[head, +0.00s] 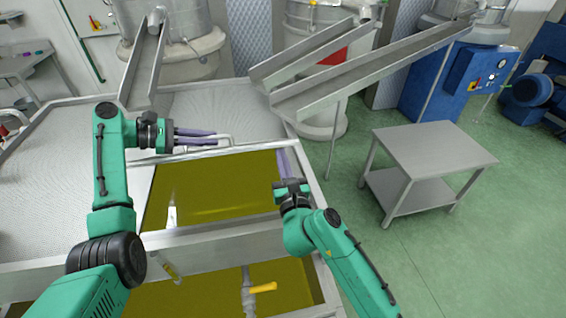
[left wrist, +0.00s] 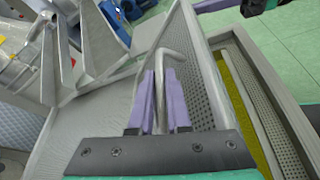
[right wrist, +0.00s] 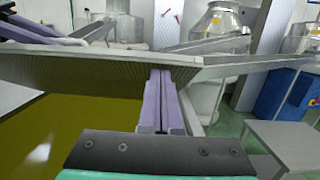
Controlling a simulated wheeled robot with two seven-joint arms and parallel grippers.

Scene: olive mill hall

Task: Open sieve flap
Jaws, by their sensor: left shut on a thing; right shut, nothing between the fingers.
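The sieve flap (head: 215,108) is a grey perforated sheet at the back of the tank opening. It looks tilted up in the right wrist view (right wrist: 95,68). A bent metal rod handle (head: 229,140) is at its front edge and also shows in the left wrist view (left wrist: 178,60). My left gripper (head: 214,135) is shut on the handle, its purple fingers either side of the rod. My right gripper (head: 281,153) is shut and empty at the tank's right side, close to the flap's right corner. The exact flap angle is hard to tell.
Yellow-green liquid (head: 225,185) lies open below the flap. A yellow-handled valve (head: 263,288) is at the front. Metal chutes (head: 375,65) slope above the back right. A steel side table (head: 435,150) stands to the right, with green floor between.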

